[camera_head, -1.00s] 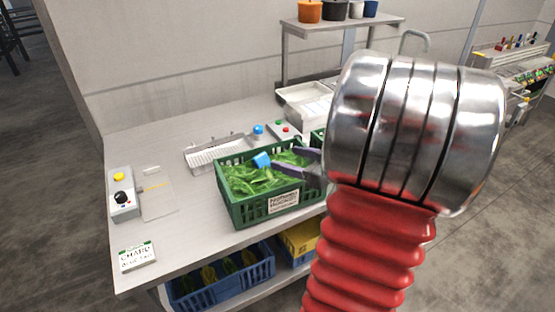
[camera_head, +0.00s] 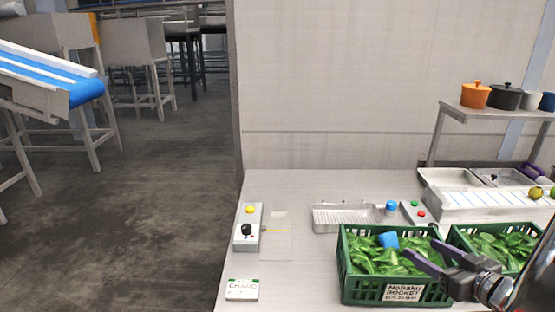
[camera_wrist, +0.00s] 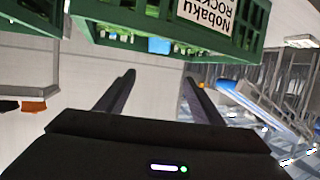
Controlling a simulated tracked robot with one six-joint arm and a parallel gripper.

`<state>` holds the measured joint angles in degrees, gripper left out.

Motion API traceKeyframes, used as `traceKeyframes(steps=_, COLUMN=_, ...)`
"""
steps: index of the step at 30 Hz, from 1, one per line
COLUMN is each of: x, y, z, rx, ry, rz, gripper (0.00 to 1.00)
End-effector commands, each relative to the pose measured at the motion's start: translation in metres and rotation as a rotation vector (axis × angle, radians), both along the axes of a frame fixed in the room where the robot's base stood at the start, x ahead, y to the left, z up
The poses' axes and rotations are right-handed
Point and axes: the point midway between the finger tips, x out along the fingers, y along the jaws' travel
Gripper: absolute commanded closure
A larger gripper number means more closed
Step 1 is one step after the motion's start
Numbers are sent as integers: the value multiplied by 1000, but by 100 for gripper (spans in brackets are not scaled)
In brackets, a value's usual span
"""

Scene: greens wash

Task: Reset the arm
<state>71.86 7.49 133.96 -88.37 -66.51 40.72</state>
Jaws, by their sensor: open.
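My gripper (camera_head: 418,250) comes in from the right edge of the head view, with its two dark fingers apart and nothing between them. The fingers overlap the front right part of the green crate of leaves labelled rocket (camera_head: 352,287) in that view; I cannot tell the gap between them. In the wrist view the open fingers (camera_wrist: 158,78) point toward the wall, and a green crate (camera_wrist: 130,30) shows upside down at the top. Most of my arm is outside the head view.
A second green crate (camera_head: 462,238) stands to the right. A blue object (camera_head: 388,241) is on the leaves. A control box (camera_head: 247,228), a chard card (camera_head: 242,289) and a perforated tray (camera_head: 345,217) are on the table. A shelf with pots (camera_head: 490,108) stands behind. Open floor lies left.

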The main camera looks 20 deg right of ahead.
Motion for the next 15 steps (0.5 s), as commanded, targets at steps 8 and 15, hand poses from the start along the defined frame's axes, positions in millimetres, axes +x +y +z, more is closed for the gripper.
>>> traceKeyframes(steps=8, x=20, y=-1, z=11, rx=-75, ry=17, rz=-46, gripper=38)
traceKeyframes(steps=15, x=55, y=2, z=41, rx=-217, ry=58, rz=-172, gripper=38)
